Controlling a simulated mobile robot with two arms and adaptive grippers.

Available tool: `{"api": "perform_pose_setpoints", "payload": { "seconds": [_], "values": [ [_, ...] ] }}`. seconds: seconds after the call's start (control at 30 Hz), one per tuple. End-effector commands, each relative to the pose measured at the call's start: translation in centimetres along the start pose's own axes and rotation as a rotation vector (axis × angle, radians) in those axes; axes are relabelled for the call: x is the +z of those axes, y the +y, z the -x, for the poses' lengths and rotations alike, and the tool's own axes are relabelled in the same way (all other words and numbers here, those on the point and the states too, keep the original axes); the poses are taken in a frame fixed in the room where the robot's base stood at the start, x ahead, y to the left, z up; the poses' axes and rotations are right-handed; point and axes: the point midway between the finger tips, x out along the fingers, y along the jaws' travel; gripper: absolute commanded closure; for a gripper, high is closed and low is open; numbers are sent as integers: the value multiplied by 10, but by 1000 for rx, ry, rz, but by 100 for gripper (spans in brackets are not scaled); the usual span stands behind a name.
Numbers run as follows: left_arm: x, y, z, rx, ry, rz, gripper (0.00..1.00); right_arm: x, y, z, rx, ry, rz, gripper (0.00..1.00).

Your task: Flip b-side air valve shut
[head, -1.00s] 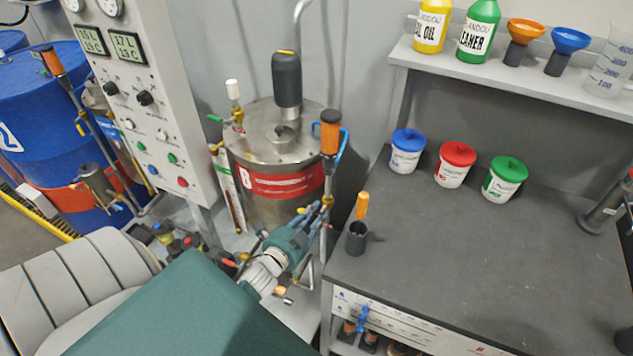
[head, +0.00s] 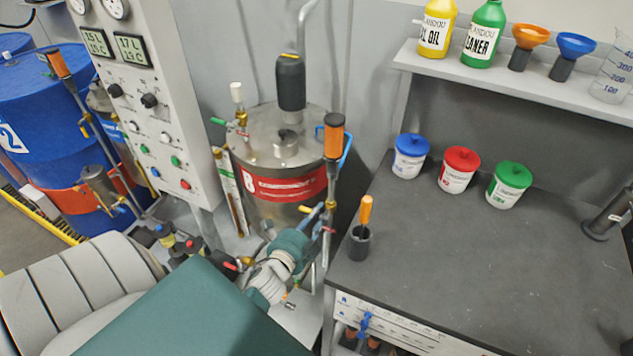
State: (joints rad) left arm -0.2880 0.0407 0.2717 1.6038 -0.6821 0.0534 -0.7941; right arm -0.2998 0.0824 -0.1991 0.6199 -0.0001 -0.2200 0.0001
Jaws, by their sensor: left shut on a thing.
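The B-side tank (head: 262,205) is a steel drum with a red label marked B, left of the bench. A valve with a blue lever (head: 311,215) is at its lower right front. My left gripper (head: 302,226) reaches up from below and is shut at this lever; its fingers are small and partly hidden by my teal wrist, so the exact hold is hard to see. A small red handle (head: 328,230) is just right of it. A green lever (head: 217,121) and a red lever (head: 243,133) sit on the tank's upper left. My right gripper is not in view.
An orange-handled pump (head: 334,140) stands close beside the left gripper. The grey bench (head: 460,270) holds a dark cup (head: 360,245) with an orange-handled tool near its left edge. A control panel (head: 150,100) and blue drums (head: 45,110) are at the left. The bench middle is clear.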

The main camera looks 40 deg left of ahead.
Motion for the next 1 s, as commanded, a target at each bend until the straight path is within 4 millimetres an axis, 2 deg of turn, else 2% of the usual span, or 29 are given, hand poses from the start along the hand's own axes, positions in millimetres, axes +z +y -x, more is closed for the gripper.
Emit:
{"api": "perform_pose_setpoints", "payload": {
  "seconds": [0.2, 0.23, 0.3, 0.33, 0.6, 0.7, 0.87, 1.0],
  "values": [
    [0, 0, 0, 1, -1, -6, 100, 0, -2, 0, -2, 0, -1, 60],
    [0, 0, 0, 1, 0, -6, 81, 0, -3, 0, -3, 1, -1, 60],
    [0, 0, 0, 1, 0, -6, 67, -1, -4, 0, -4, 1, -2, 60],
    [0, 0, 0, 1, 0, -5, 64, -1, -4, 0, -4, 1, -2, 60],
    [0, 0, 1, 0, 0, -3, 64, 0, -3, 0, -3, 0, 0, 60],
    [0, 1, 6, 1, 0, -2, 64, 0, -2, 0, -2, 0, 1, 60],
    [0, 2, 32, 4, -1, -1, 64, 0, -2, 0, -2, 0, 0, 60],
    [0, 2, 64, 4, -1, -1, 64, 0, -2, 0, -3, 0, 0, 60]
  ]
}}
